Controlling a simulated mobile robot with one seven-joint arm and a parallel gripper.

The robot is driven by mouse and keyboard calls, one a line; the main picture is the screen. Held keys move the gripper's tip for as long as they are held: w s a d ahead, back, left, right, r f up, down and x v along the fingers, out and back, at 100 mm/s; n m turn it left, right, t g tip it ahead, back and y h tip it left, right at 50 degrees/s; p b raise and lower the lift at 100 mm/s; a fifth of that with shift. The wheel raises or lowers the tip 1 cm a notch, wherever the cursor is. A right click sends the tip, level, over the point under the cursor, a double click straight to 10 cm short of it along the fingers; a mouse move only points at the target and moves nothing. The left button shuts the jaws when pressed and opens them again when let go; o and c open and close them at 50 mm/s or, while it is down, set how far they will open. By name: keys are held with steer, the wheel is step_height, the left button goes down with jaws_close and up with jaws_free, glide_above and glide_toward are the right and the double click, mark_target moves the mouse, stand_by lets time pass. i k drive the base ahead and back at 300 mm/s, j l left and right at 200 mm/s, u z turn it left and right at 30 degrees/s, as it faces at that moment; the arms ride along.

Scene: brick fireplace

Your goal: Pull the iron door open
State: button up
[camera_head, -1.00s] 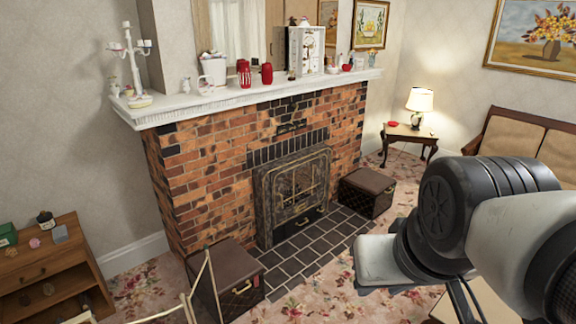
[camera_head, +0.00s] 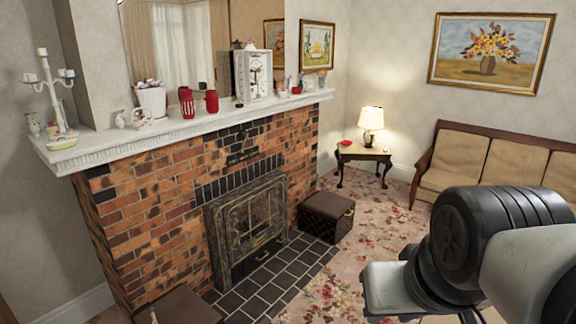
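The iron door (camera_head: 247,223) is the dark, ornate metal front set in the brick fireplace (camera_head: 150,208), left of the middle of the head view. It looks shut. A small light handle shows near its lower right. My arm fills the lower right of the view, well to the right of the door and apart from it. My gripper's fingers are not in view, so its opening cannot be seen.
A dark box (camera_head: 326,216) stands right of the hearth, and another (camera_head: 172,306) stands at its left front. The tiled hearth (camera_head: 268,284) before the door is clear. A lamp table (camera_head: 362,154) and sofa (camera_head: 495,165) are at the back right.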

mark_target(265, 217)
steer(key=i+l, duration=0.1)
steer(key=i, duration=3.15)
steer(key=i+u, duration=0.1)
steer(key=u, duration=0.35)
steer(key=i+u, duration=0.15)
steer(key=u, duration=0.25)
steer(key=i+u, duration=0.1)
steer(key=u, duration=0.35)
steer(key=l+u, duration=0.15)
steer(key=u, duration=0.3)
steer(key=i, duration=0.05)
